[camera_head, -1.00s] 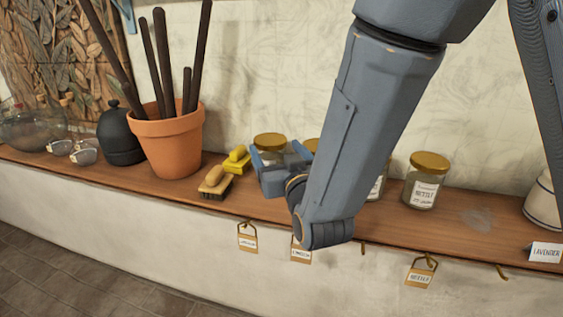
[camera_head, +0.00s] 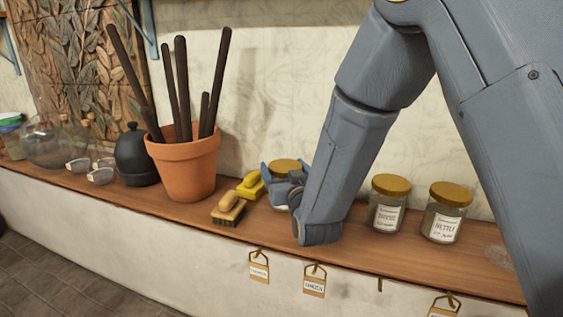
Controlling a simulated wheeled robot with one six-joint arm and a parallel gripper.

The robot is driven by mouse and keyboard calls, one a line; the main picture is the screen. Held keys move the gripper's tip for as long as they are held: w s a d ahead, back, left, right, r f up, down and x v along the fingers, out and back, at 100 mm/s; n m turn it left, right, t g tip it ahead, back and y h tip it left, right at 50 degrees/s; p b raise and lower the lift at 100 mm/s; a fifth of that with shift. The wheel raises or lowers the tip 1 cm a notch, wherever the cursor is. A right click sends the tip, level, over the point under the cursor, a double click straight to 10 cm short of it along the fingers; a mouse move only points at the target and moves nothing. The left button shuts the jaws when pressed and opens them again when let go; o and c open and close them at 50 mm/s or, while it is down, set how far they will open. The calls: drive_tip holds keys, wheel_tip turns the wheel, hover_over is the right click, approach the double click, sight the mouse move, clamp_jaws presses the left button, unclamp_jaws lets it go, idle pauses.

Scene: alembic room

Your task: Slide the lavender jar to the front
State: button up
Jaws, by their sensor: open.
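A glass jar with a gold lid (camera_head: 288,167) stands on the wooden shelf (camera_head: 130,200), right of the brushes. Its label is hidden by my gripper, so I cannot tell whether it is the lavender jar. My gripper (camera_head: 281,184) is open in front of this jar, low over the shelf. My wrist and arm hide the shelf just to the right. Two more gold-lidded jars, one at the middle right (camera_head: 389,205) and one farther right (camera_head: 446,215), stand beyond my arm. Their labels are blurred, and I read no lavender on them.
A wooden brush (camera_head: 229,207) and a yellow brush (camera_head: 250,186) lie left of my gripper. A terracotta pot (camera_head: 186,170) with dark rods and a black bottle (camera_head: 136,158) stand farther left. Tags (camera_head: 314,280) hang along the front edge. The wall closes the back.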

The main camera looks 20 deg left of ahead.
drive_tip(key=shift+x, duration=1.25)
drive_tip(key=shift+c, duration=0.3)
drive_tip(key=c, duration=0.9)
drive_tip(key=s+p, duration=0.1)
drive_tip(key=s, duration=0.7)
drive_tip(key=shift+a+p, duration=0.3)
drive_tip(key=shift+a, duration=0.05)
drive_tip(key=shift+s, duration=0.1)
drive_tip(key=o, duration=1.4)
